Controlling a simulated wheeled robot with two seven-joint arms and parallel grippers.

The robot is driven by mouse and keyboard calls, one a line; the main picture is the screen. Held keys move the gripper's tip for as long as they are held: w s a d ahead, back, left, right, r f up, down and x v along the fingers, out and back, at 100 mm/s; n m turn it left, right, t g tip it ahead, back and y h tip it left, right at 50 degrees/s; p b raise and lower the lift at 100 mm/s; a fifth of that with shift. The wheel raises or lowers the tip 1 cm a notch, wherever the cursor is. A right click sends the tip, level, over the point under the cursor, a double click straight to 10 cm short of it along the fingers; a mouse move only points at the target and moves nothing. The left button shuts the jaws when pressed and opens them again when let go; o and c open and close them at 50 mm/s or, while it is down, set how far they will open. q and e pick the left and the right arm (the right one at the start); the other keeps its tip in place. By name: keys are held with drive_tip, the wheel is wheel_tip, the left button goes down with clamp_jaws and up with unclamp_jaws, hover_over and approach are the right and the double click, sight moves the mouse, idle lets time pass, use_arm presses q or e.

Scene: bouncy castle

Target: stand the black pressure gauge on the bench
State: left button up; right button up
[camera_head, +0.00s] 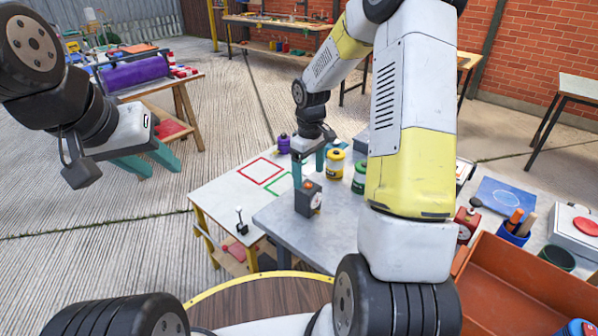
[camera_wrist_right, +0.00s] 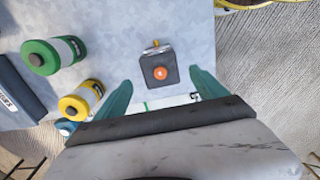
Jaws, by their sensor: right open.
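The black pressure gauge (camera_head: 305,200), a dark box with an orange top knob and a dial on its side, stands upright on the grey metal bench top (camera_head: 285,225). The right wrist view shows the gauge (camera_wrist_right: 157,74) from above, with a small brass fitting on one side. My right gripper (camera_head: 308,178) is open and empty above and just behind the gauge; in its wrist view the gauge appears between the fingertips, with space on both sides. My left gripper (camera_head: 162,168) is held off to the left, away from the bench, its teal fingers apart and empty.
A white surface with red and green square outlines (camera_head: 225,187) lies left of the bench top. An orange tray (camera_head: 530,285) and a red gauge (camera_head: 466,224) are at right.

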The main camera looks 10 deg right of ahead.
drive_tip(key=shift+r, duration=0.9)
drive_tip(key=s+a+r+m+t, duration=0.1)
drive_tip(key=s+r+m+t, duration=0.1)
drive_tip(key=s+r, duration=0.6)
drive_tip(key=s+r+m+t, duration=0.2)
drive_tip(key=s+r, duration=0.5)
drive_tip(key=r, duration=0.4)
drive_tip(key=s+a+r+m+t+y, duration=0.1)
drive_tip(key=s+r+m+t+y, duration=0.1)
drive_tip(key=s, duration=0.7)
drive_tip(key=shift+a+r+m, duration=0.3)
drive_tip(key=shift+r+m, duration=0.05)
drive_tip(key=shift+m, duration=0.15)
